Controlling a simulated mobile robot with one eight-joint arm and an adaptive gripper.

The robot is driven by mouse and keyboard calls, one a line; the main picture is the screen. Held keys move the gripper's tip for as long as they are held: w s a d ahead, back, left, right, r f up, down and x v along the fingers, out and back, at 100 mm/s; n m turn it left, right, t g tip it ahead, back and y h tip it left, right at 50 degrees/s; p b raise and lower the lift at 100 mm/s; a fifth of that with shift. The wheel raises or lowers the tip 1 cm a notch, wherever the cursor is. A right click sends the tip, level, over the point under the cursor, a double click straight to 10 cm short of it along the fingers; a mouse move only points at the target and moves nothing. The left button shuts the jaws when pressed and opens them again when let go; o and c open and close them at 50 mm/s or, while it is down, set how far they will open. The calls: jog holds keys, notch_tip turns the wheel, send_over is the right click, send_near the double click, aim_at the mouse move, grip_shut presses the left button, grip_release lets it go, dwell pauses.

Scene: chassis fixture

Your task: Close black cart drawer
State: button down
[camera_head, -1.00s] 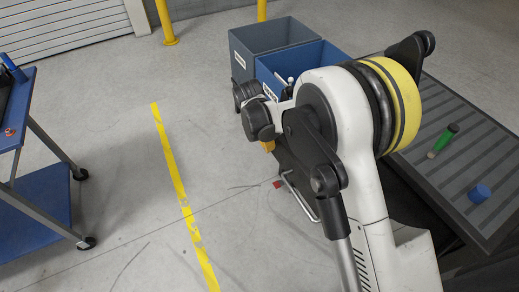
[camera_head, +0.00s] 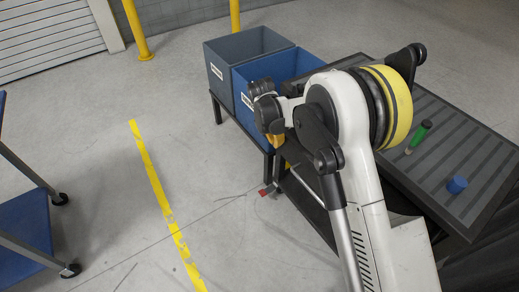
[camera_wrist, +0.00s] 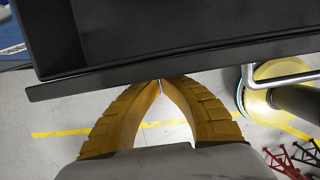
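The black drawer (camera_wrist: 170,30) fills the top of the wrist view, with its long front edge running across and slightly tilted. A silver bar handle (camera_wrist: 281,76) shows on its front at the right. My gripper (camera_wrist: 160,86) has two yellow ridged fingers whose tips meet just at the drawer's front edge, left of the handle. It looks shut and holds nothing I can see; whether it touches the front is unclear. In the head view, my arm hides most of the drawer and only a bit of yellow finger shows.
A grey bin (camera_head: 248,50) and a blue bin (camera_head: 285,70) stand behind my arm. A ribbed black top (camera_head: 455,150) at right carries a green-handled tool (camera_head: 418,136) and a blue cylinder (camera_head: 456,185). A blue cart (camera_head: 25,220) stands at left. Floor between is open.

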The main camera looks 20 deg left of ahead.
jog(key=w+d, duration=0.6)
jog(key=w, duration=0.1)
jog(key=w+d, duration=0.3)
jog(key=shift+w, duration=0.2)
jog(key=shift+a, duration=0.1)
jog(key=s+a, duration=0.3)
jog(key=shift+s+r, duration=0.15)
jog(key=shift+r, duration=0.25)
jog(key=p+v, duration=0.3)
jog(key=v, duration=0.6)
jog(key=shift+r+p, duration=0.2)
jog(key=shift+p, duration=0.15)
